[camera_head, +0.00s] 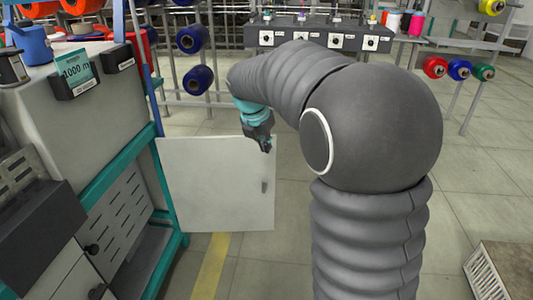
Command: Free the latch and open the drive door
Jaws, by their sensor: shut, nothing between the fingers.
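The drive door (210,190) is a pale flat panel. It stands swung out from the teal-framed machine at left, hinged along its left edge. A small handle or latch (264,187) sits near its right edge. My gripper (266,147) is dark with a teal band behind it and is shut and empty. It is at the door's upper right part, above the latch; I cannot tell whether it touches the door. The opening behind the door is only partly visible.
Blue spools (196,80) hang on a rack behind the door. A crate (490,272) stands on the floor at lower right. The tiled floor (470,190) at right is mostly clear.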

